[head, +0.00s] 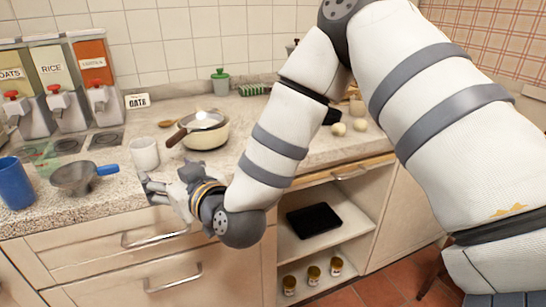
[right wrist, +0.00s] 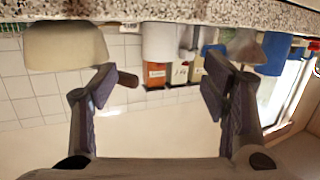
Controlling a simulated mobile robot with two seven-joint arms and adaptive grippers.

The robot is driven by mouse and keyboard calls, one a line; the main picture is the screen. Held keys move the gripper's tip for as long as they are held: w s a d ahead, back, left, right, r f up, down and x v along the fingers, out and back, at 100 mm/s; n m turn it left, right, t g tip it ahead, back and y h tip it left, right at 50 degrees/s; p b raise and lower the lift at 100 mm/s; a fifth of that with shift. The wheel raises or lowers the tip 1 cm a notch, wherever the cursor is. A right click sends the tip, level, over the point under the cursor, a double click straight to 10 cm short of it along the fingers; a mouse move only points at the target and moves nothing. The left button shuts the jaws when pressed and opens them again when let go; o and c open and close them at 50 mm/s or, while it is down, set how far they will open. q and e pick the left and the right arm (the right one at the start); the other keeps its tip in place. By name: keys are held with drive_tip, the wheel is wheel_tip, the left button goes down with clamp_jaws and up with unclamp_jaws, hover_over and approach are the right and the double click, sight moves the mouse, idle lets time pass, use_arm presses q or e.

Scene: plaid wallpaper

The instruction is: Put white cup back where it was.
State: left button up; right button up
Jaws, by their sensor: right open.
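The white cup (head: 145,153) stands upright on the speckled counter, between the dark sieve-like bowl and the pot. It also shows in the right wrist view (right wrist: 160,42), upside down, ahead of and between my fingers. My right gripper (head: 152,187) is just in front of the cup, near the counter's front edge. It is open and empty, with a visible gap between its fingers in the right wrist view (right wrist: 160,82). The cup looks apart from the fingers. My left gripper is not in view.
A cream pot (head: 206,135) stands right of the cup. A dark bowl with a blue handle (head: 76,178) and a blue cup (head: 15,183) stand left. Dispensers (head: 97,85) line the back left. Below are drawers (head: 115,240) and an open shelf (head: 318,245).

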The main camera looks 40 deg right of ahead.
drive_tip(key=s+f+g, duration=0.4)
drive_tip(key=s+f, duration=0.3)
drive_tip(key=f, duration=0.3)
drive_tip(key=s+f+g, duration=0.4)
drive_tip(key=s+f, duration=0.2)
drive_tip(key=f, duration=0.5)
drive_tip(key=s+d+f+g, duration=0.2)
drive_tip(key=s+f+g, duration=0.1)
drive_tip(key=s, duration=0.7)
drive_tip(key=s+d+f+m+g+h, duration=0.1)
drive_tip(key=s+d+f+g, duration=0.1)
drive_tip(key=s, duration=0.8)
drive_tip(key=s+d+f+m+g, duration=0.1)
drive_tip(key=s+d+f+g, duration=0.2)
drive_tip(key=s, duration=0.7)
wheel_tip(320, 180, down, 2)
drive_tip(key=shift+f+g+h, duration=0.15)
drive_tip(key=shift+g+h, duration=0.15)
drive_tip(key=shift+g, duration=0.7)
